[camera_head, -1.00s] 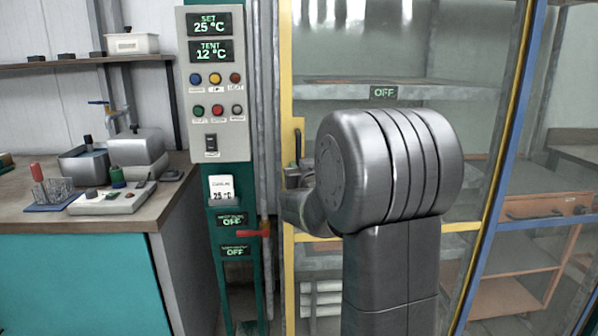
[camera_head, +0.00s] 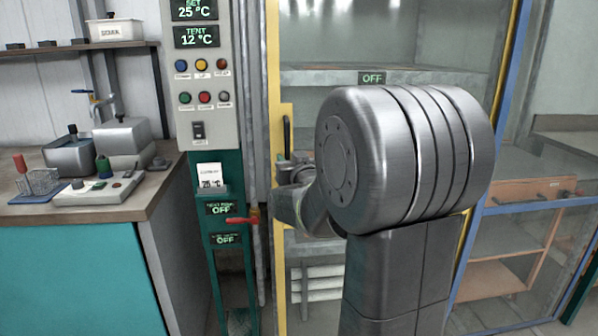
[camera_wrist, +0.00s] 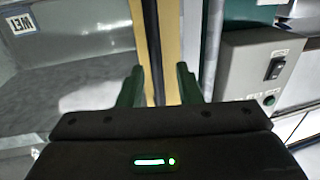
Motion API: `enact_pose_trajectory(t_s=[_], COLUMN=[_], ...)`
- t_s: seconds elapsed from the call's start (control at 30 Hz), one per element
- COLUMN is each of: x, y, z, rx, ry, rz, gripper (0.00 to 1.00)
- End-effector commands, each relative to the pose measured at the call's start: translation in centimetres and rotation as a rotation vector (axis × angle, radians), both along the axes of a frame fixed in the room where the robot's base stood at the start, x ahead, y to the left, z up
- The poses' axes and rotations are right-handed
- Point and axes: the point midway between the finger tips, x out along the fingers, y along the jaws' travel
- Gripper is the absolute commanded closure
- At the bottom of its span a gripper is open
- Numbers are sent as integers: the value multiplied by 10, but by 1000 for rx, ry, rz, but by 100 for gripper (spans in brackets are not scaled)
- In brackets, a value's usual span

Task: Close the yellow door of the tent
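The tent's yellow door frame (camera_head: 274,60) stands upright in the head view, with clear panels to its right. A dark vertical handle (camera_head: 287,134) sits on a yellow plate at its left side. My arm hides much of the lower door. In the wrist view, my gripper (camera_wrist: 160,86) has its two green fingers apart. Between and beyond them run yellow strips (camera_wrist: 171,45) with a dark upright bar (camera_wrist: 153,50), perhaps the handle. I see no finger clearly touching it. I cannot tell whether the door is fully closed or ajar.
A control panel (camera_head: 205,130) on a green post stands left of the door, with a red lever (camera_head: 241,220) low beside it. A workbench (camera_head: 120,205) with instruments is further left. A shelf (camera_head: 400,75) shows behind the clear panel.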

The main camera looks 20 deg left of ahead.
Motion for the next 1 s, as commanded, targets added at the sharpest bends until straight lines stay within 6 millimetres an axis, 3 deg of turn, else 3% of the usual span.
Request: enact_pose_trajectory(t_s=[0.2,0.4,1.0], x=[-35,-56,-67], y=[-32,-51,-60], z=[1,0,0], rx=[1,1,0], ry=[-1,-1,0], rz=[1,1,2], gripper=[68,68,68])
